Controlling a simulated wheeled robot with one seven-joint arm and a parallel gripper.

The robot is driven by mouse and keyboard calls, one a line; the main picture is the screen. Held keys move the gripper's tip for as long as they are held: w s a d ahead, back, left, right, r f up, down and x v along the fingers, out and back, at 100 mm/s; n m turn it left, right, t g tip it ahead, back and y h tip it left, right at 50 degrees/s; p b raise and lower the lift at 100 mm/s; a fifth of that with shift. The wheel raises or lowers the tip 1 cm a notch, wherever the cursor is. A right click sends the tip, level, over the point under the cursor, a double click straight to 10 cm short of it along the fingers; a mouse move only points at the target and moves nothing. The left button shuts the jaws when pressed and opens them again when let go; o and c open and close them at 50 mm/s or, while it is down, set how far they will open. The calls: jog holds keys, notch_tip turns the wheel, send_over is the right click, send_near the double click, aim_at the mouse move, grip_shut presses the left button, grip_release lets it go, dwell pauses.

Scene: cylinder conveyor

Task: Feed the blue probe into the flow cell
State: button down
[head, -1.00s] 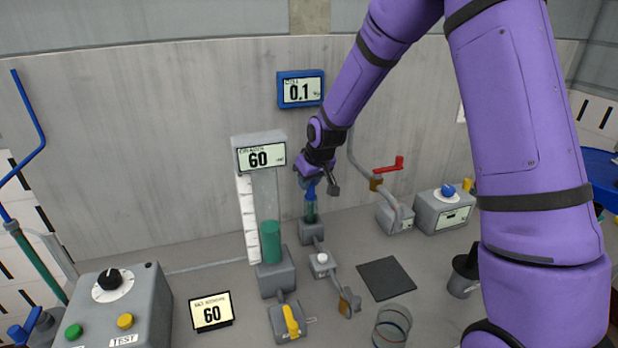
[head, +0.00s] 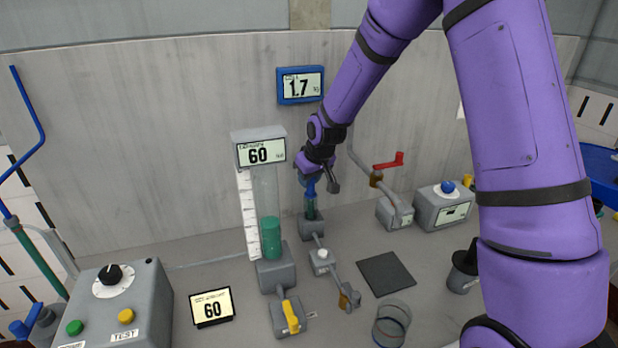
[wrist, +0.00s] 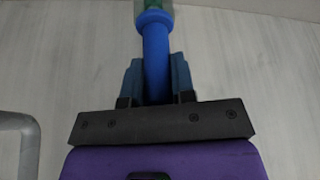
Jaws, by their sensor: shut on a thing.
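My gripper (head: 318,182) is shut on the blue probe (head: 310,187), and the probe points down. In the wrist view the blue probe (wrist: 155,55) stands between the two fingers of my gripper (wrist: 157,80). Its far end meets a clear, greenish tube, the flow cell (wrist: 153,5). In the head view the flow cell (head: 311,209) is a small greenish tube on a grey base, directly below the probe. The probe's lower end is at or inside the tube's top; how deep I cannot tell.
A blue-framed display (head: 301,86) on the wall reads 1.7. A clear cylinder with green liquid (head: 271,238) stands left of the cell. A red-handled valve (head: 390,162) is to the right. A dark mat (head: 386,275) lies bare in front.

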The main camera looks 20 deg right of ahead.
jog(key=c, duration=0.9)
grip_release()
jog(key=shift+o, duration=0.2)
jog(key=shift+r, duration=0.1)
jog(key=v, duration=1)
jog(key=shift+r, duration=0.3)
jog(key=shift+s, duration=0.1)
jog(key=s+d+r+m+h, duration=0.1)
jog(key=s+d+r+m, duration=0.15)
jog(key=s+r, duration=1.25)
jog(key=s+d+m, duration=0.1)
jog(key=s+d, duration=0.2)
jog(key=s, duration=1.6)
jog(key=shift+d+r+t, duration=0.2)
jog(key=shift+t, duration=0.2)
